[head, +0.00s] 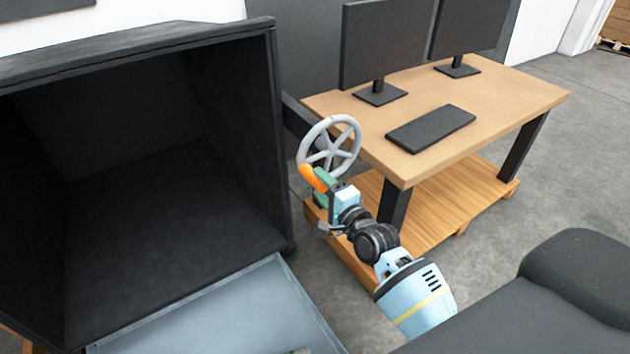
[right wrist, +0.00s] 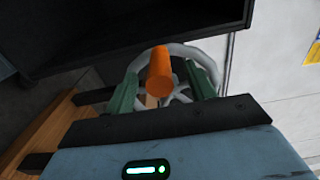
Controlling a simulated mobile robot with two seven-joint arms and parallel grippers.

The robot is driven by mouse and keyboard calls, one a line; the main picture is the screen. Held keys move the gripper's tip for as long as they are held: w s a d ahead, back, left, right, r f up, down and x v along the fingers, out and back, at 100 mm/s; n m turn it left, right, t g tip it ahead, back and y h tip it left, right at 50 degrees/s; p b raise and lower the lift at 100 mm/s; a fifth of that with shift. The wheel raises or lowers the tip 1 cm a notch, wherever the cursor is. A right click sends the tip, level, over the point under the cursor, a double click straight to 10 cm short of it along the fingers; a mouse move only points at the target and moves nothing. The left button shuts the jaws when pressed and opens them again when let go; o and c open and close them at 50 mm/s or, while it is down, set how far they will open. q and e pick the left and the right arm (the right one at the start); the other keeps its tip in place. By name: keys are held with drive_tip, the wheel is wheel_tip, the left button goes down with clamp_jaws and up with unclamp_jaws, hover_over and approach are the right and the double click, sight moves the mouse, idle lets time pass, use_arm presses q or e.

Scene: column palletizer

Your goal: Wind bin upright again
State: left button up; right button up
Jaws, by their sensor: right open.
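The black bin (head: 165,190) fills the left of the head view, its open mouth facing me; it looks tipped and empty inside. A grey spoked handwheel (head: 351,160) stands at its right side, with an orange handle (head: 311,177) at its lower left rim. My right gripper (head: 322,180) is at that handle. In the right wrist view, the orange handle (right wrist: 160,75) shows between the two green fingers of my open right gripper (right wrist: 162,85), with the wheel (right wrist: 205,60) behind. I cannot tell whether the fingers touch the handle. My left gripper is out of view.
A wooden desk (head: 540,88) with two monitors and a keyboard (head: 430,129) stands right of the wheel, on a pallet (head: 450,215) close to my right arm. A blue-grey panel (head: 220,315) lies below the bin's mouth. Grey floor is clear at the far right.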

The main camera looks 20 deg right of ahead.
drive_tip(key=shift+w+a, duration=0.15)
drive_tip(key=shift+w, duration=1.2)
drive_tip(key=shift+c, duration=0.4)
drive_tip(key=c, duration=1.1)
